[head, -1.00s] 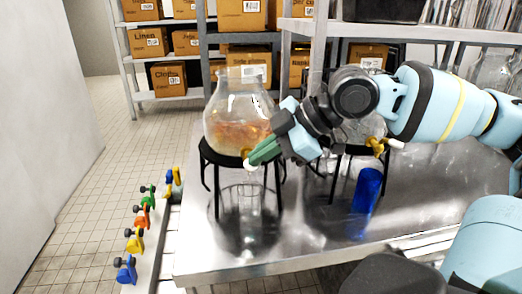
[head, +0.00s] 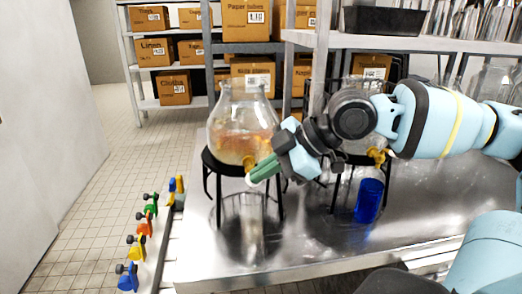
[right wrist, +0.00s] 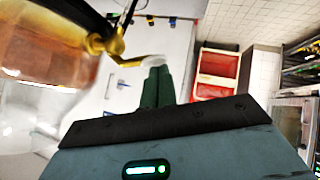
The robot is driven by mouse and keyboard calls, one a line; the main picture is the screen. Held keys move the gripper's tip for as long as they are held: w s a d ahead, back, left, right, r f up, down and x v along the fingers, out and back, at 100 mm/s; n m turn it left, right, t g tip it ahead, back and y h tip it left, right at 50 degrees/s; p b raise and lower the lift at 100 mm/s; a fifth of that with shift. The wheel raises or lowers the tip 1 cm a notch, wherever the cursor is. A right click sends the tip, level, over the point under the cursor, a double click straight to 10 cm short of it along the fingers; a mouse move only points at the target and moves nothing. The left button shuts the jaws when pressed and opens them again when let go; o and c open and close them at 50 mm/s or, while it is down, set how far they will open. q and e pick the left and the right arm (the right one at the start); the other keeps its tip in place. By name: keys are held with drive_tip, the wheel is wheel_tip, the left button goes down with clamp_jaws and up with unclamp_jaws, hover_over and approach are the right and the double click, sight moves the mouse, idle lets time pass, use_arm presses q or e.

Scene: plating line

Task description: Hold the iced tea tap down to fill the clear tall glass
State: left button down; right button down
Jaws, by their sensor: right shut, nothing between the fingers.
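A glass dispenser (head: 240,130) of amber tea stands on a black stand at the middle left of the steel counter. My left gripper is not in view.
A second dispenser stands partly hidden behind my right arm, with its tap (head: 378,155) showing. A blue glass (head: 368,200) stands below it. Shelves with boxes (head: 176,87) stand behind. The counter front (head: 300,262) is clear.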

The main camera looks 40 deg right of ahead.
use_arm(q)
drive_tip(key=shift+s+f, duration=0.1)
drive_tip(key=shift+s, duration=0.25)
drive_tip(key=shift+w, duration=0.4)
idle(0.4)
